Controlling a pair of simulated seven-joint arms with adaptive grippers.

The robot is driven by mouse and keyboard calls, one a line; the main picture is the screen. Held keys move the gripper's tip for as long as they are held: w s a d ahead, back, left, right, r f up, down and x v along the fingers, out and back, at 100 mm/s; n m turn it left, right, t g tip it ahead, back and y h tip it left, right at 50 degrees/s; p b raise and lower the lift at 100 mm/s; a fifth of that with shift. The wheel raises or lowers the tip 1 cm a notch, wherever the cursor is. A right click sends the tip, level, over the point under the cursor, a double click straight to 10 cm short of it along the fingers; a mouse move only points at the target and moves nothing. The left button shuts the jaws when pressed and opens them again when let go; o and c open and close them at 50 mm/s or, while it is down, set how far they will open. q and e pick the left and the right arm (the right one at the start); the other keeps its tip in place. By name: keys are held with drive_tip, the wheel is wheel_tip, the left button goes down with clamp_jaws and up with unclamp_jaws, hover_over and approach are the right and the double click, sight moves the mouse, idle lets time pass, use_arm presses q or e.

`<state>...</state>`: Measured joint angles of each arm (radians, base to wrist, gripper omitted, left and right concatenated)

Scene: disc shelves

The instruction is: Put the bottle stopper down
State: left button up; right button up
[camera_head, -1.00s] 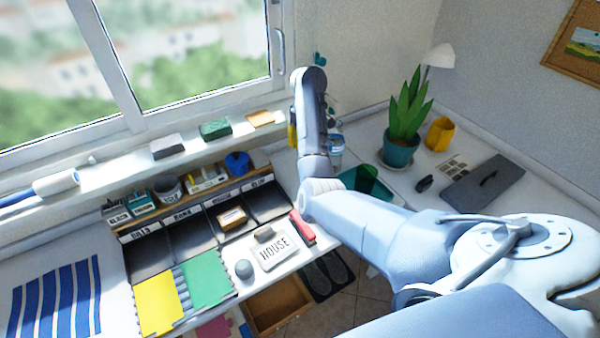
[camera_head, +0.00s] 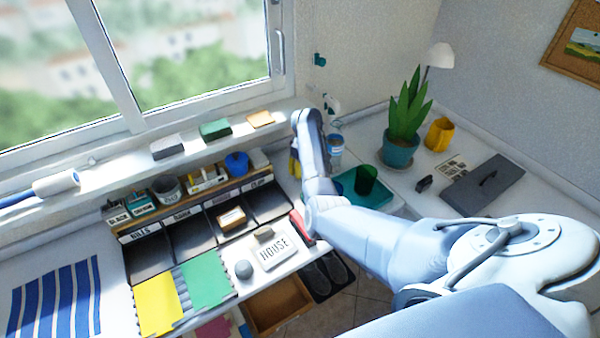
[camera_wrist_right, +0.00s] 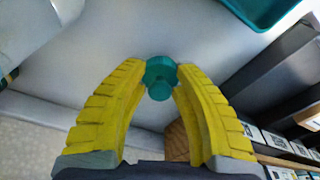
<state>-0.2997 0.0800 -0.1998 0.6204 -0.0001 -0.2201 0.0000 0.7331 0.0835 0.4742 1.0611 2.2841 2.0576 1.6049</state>
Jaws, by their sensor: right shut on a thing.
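My right gripper (camera_wrist_right: 161,74) is shut on the teal bottle stopper (camera_wrist_right: 160,78) in the right wrist view. The stopper sits between the tips of the yellow fingers, with a pale surface behind it. In the head view my right gripper (camera_head: 294,163) hangs fingers down by the right end of the shelf unit, partly hidden by my own arm. The stopper cannot be made out there. A clear bluish bottle (camera_head: 335,151) stands just right of my wrist. My left gripper is not in view.
A potted plant (camera_head: 398,154) stands beyond.

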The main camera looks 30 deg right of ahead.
drive_tip(key=shift+f, duration=0.7)
drive_tip(key=shift+f, duration=0.1)
drive_tip(key=o, duration=0.8)
drive_tip(key=shift+c, duration=0.2)
wheel_tip(320, 180, up, 12)
drive_tip(key=s, duration=0.1)
drive_tip(key=shift+s+d, duration=0.2)
drive_tip(key=shift+d, duration=0.1)
